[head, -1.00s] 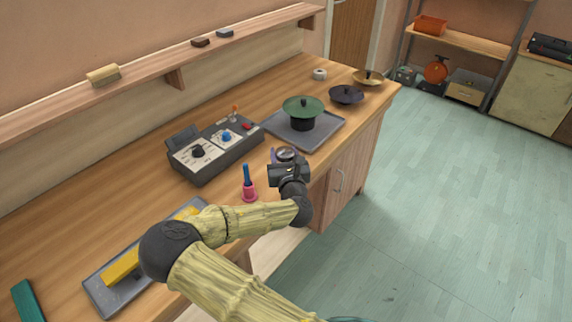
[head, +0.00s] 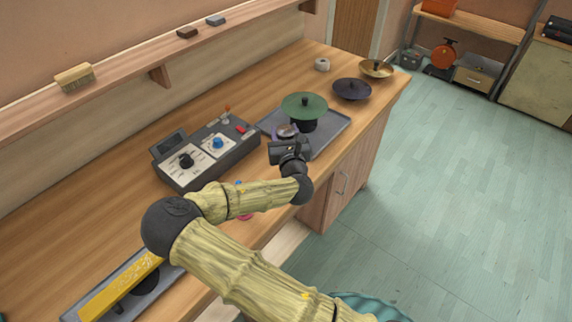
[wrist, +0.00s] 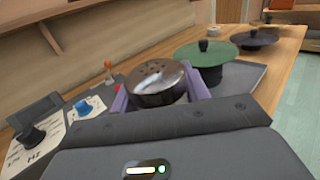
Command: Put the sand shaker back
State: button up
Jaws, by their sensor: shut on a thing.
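The sand shaker (wrist: 157,84) is a shiny metal canister with a domed top pierced by small holes. My gripper (head: 287,136) is shut on it, with purple fingers on either side in the wrist view. The shaker looks upright. In the head view it is small and partly hidden by my wrist, in front of the left part of a grey tray (head: 332,137). I cannot tell its height above the surface. A green lidded disc on a dark base (head: 304,105) stands on the tray, just right of and behind my gripper.
A control box with knobs (head: 208,150) stands left of my gripper. A dark dish (head: 352,89), a brass dish (head: 376,68) and a white ring (head: 322,64) sit at the far end. A yellow bar (head: 118,288) is at lower left. My arm mostly hides a pink-based item (head: 245,216).

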jog(key=shift+w, duration=0.2)
jog(key=shift+s, duration=0.25)
notch_tip(320, 180, down, 6)
jog(key=shift+f+p, duration=0.1)
jog(key=shift+p, duration=0.3)
jog(key=shift+f, duration=1.8)
jog(key=shift+w+f, duration=0.1)
jog(key=shift+f, duration=0.1)
jog(key=o, duration=1.1)
